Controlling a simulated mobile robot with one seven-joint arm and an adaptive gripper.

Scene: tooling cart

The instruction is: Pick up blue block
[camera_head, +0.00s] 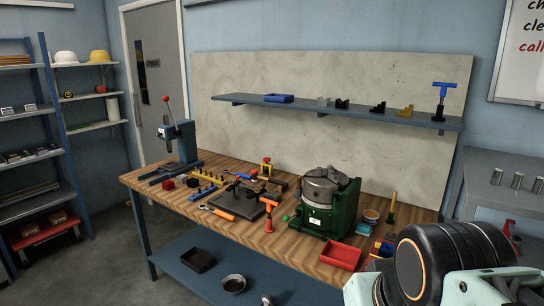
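A small blue piece (194,197) lies on the wooden workbench, at the left beside a yellow rack; it is too small to tell whether it is a block. Other blue bits (386,246) show near the bench's right end, partly hidden by my arm. My arm fills the lower right corner, and its gripper cannot be made out.
The wooden workbench (319,270) holds a blue press (181,143), a green machine with a grey chuck (325,195), a red tray (341,256) and several tools. A blue shelf (370,118) hangs above. A grey cabinet (505,203) stands at right.

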